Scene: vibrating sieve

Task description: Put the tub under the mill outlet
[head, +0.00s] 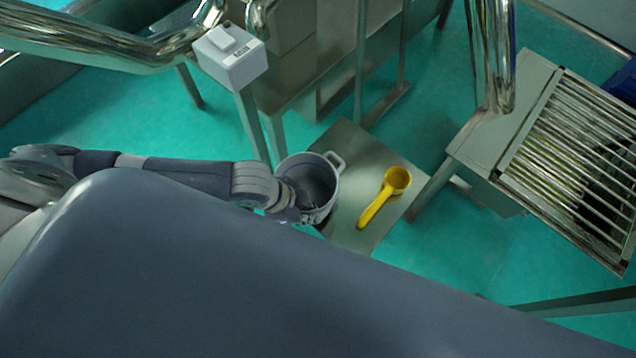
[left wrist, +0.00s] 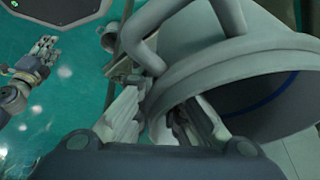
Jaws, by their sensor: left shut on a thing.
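The tub (head: 332,192) is a grey, round, open-topped pot with loop handles, at the centre of the head view. My left gripper (head: 298,211) is at its near left side, shut on the tub's rim. In the left wrist view the fingers (left wrist: 165,118) straddle the rim of the tub (left wrist: 215,62), beside a handle. The tub overlaps the left part of a low steel plate; whether it rests on it I cannot tell. Another gripper, seemingly my right one (left wrist: 42,58), shows small in the left wrist view. I cannot pick out the mill outlet.
A yellow scoop (head: 372,208) lies on the steel plate (head: 350,235), right of the tub. Steel legs and a cabinet (head: 285,40) stand behind. A white box (head: 231,58) sits on a post. A slatted steel unit (head: 515,120) stands at the right.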

